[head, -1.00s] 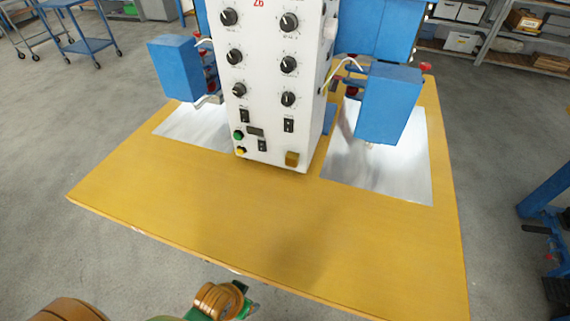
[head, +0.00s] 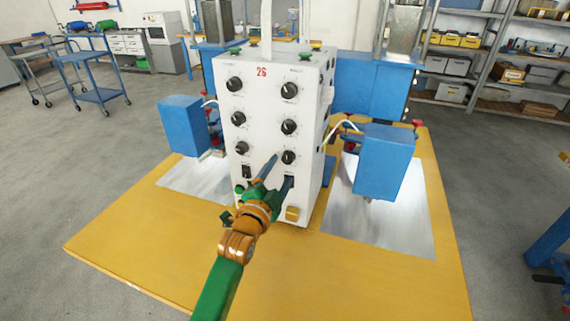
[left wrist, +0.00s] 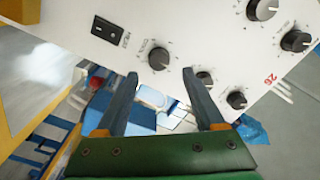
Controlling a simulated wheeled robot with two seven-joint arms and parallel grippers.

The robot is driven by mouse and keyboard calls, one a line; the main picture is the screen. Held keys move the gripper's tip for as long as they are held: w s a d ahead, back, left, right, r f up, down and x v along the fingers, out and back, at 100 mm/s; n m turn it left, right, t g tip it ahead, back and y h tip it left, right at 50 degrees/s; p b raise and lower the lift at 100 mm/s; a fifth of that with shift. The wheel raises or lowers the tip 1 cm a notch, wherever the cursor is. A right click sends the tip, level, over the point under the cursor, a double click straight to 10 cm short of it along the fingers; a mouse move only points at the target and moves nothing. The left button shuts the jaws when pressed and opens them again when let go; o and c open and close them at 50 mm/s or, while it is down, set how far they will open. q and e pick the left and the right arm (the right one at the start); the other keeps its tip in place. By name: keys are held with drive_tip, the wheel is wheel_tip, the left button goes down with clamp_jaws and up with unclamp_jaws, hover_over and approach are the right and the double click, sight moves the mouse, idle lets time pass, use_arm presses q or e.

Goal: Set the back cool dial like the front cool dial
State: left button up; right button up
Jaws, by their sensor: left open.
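The lowest right dial (head: 288,157) is just beyond my left gripper (head: 281,171), whose two fingers are open and empty and point at the panel. In the left wrist view, a dial (left wrist: 158,58) shows just ahead of the gap between the open fingertips (left wrist: 160,76), apart from them. The lowest left dial (head: 241,148) is beside it in the head view. Dial pointer angles are hard to read. My right gripper is out of view.
Blue blocks (head: 182,125) flank the box. The yellow table (head: 130,235) is clear in front.

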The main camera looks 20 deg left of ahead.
sight(287, 160)
use_arm(q)
drive_tip(key=w, duration=0.4)
drive_tip(key=shift+w+d+f, duration=0.1)
drive_tip(key=shift+w, duration=0.25)
clamp_jaws()
